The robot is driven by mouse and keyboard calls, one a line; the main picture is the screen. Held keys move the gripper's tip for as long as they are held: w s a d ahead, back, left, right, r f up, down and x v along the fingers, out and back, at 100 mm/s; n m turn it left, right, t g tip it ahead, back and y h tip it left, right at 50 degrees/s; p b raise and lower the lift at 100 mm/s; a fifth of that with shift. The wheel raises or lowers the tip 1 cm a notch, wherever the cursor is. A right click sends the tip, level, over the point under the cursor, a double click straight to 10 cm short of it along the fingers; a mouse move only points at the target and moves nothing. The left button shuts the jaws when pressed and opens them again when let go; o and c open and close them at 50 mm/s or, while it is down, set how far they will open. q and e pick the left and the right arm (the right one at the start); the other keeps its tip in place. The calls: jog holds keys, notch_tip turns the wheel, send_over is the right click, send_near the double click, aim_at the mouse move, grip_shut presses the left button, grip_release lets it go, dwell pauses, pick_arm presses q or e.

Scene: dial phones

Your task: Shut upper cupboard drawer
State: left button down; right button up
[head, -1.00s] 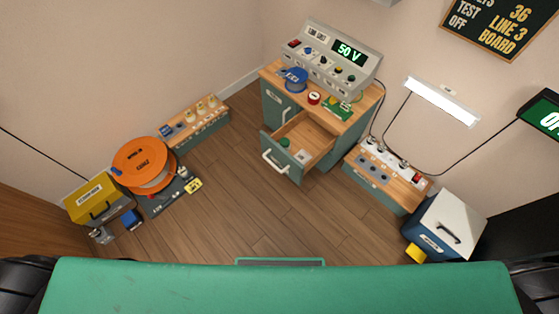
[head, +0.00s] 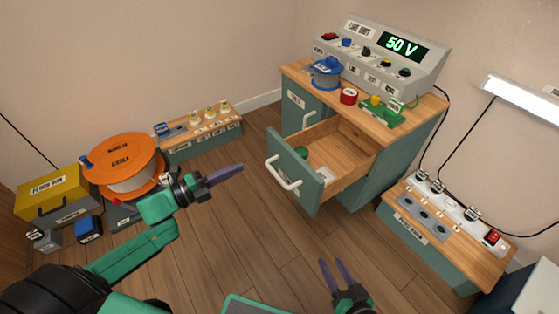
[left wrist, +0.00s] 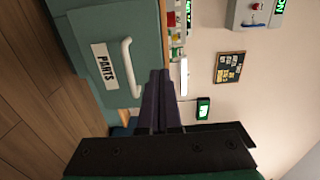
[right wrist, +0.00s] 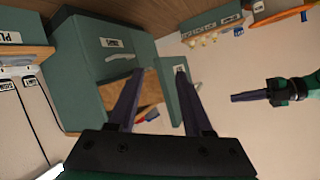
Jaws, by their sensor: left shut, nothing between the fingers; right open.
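The green cupboard (head: 378,183) with a wooden top stands at the back right. Its upper drawer (head: 294,173) is pulled well out, with a white bar handle (head: 283,173) on the front and a few small items inside. My left gripper (head: 240,168) is shut and empty, left of the drawer front and apart from it. In the left wrist view the fingers (left wrist: 160,75) appear beside a green front labelled PARTS. My right gripper (head: 332,264) is open and empty, below the drawer in the head view; its fingers also show in the right wrist view (right wrist: 165,75).
A power supply (head: 380,55), a blue spool (head: 327,72) and small parts sit on the cupboard. A socket bench (head: 440,232) stands right of it. An orange reel (head: 123,165), a yellow case (head: 52,192) and a low shelf (head: 200,132) are left. Floor before the drawer is clear.

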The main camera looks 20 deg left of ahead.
pick_arm(q)
jog(key=b, duration=0.4)
send_near(282, 146)
jog(key=x, duration=0.3)
pick_arm(e)
notch_tip(282, 146, down, 4)
pick_arm(q)
jog(key=shift+x, duration=0.8)
jog(key=shift+b+x, duration=0.45)
jog(key=shift+x, duration=0.7)
pick_arm(e)
jog(key=w+r+t, duration=0.4)
jog(key=w+r, duration=0.3)
jog(key=r, duration=0.1)
jog(key=shift+w+d+r+y, duration=0.2)
jog(key=shift+w+r+y, duration=0.1)
jog(key=shift+w+r, duration=0.05)
pick_arm(q)
jog(key=shift+r, duration=0.1)
jog(key=shift+d, duration=0.1)
